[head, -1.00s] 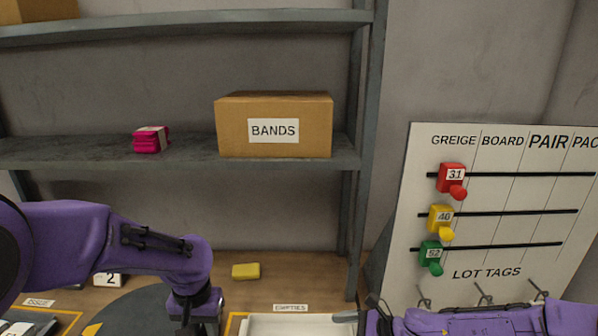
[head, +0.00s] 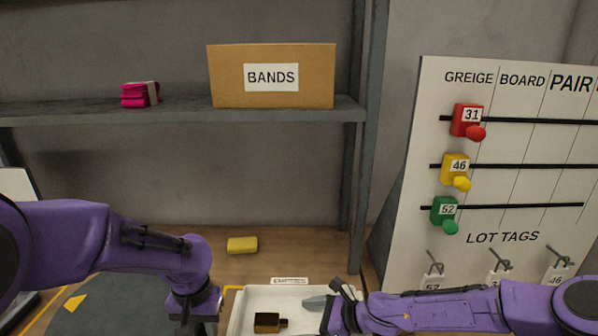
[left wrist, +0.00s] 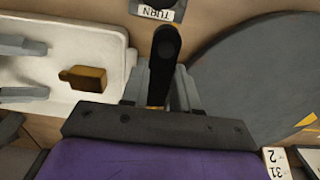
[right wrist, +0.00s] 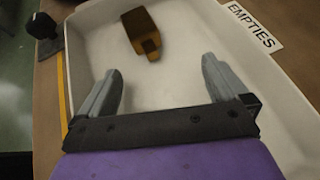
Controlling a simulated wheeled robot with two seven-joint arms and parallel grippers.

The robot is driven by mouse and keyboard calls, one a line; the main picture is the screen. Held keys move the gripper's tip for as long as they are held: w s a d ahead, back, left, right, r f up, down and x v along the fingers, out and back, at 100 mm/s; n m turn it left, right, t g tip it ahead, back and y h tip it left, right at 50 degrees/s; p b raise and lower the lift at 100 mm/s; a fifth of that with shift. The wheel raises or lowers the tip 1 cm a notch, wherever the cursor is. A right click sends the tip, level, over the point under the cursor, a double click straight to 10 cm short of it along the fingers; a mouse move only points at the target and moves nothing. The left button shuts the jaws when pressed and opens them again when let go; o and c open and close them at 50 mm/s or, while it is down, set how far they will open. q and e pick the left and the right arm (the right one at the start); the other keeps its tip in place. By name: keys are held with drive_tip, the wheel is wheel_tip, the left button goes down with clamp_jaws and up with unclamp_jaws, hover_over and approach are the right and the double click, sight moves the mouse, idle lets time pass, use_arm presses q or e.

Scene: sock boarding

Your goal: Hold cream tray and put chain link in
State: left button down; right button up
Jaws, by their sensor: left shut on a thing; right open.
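The cream tray (head: 240,315) lies flat on the bench, partly cut off at the bottom of the head view. A small brown block with a narrow tab (head: 267,322), apparently the chain link, lies on its floor; the right wrist view shows it too (right wrist: 141,33). My right gripper (right wrist: 160,88) is open and empty over the tray, with the link beyond its fingertips. My left gripper (left wrist: 160,85) is beside the tray's edge, its fingers shut around an upright black handle (left wrist: 166,45). In the head view, the left fingertips are mostly hidden.
A dark round disc (left wrist: 265,75) lies beside the handle, near a TURN label (left wrist: 157,12). A yellow block (head: 242,245) sits behind the tray. A shelf holds the BANDS box (head: 228,75) and a pink bundle (head: 138,94). The lot tag board (head: 500,238) stands at right.

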drive_tip(key=shift+w+a+f, duration=0.1)
drive_tip(key=shift+a+f, duration=0.15)
drive_tip(key=shift+a, duration=0.2)
clamp_jaws()
drive_tip(key=shift+c, duration=1.4)
unclamp_jaws()
